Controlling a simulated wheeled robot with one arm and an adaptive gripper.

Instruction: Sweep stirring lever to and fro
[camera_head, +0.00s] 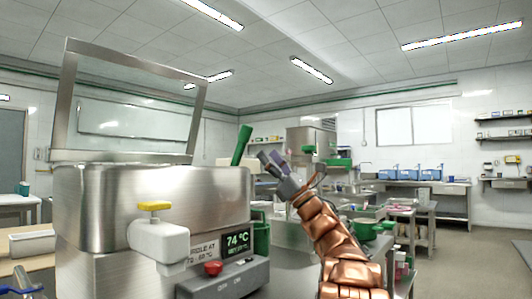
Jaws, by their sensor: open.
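The steel machine (150,205) stands large at the left with its framed lid raised. A green lever (241,146) sticks up behind the machine's right rim and leans a little to the right. It looks like the stirring lever; its lower end is hidden by the machine. My gripper (270,157) is just right of the lever, at the end of my copper-coloured arm. Its fingers are spread and empty. A small gap shows between the fingers and the lever in the picture; depth between them is hard to tell.
A white valve with a yellow handle (154,206) juts from the machine's front. A green bowl (366,230) stands right of my arm. Open floor lies at far right.

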